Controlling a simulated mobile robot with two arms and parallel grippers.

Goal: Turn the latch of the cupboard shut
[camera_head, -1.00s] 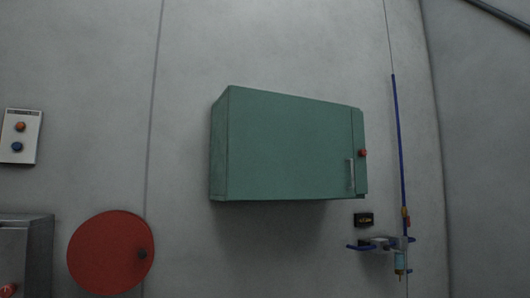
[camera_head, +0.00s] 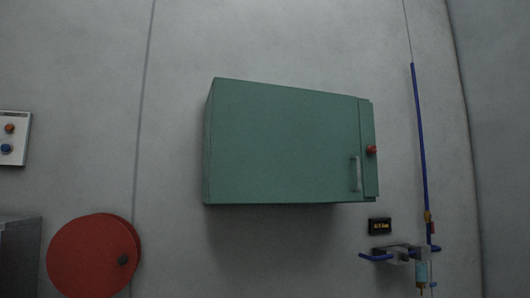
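A green cupboard (camera_head: 282,145) is fixed to the grey wall in the middle of the head view. Its door looks closed or nearly closed; I cannot tell if it sits fully flush. A vertical grey handle (camera_head: 356,174) is near the right edge of the door. A small red latch knob (camera_head: 371,150) sits on the right side strip, just right of the handle, and looks roughly sideways. Neither of my grippers shows in this view, and nothing touches the cupboard.
A red round disc (camera_head: 88,257) is on the wall at lower left. A button panel (camera_head: 13,138) and a grey box (camera_head: 20,257) are at the left edge. A bracket (camera_head: 398,254), small display (camera_head: 380,226) and blue rod (camera_head: 419,140) are at right.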

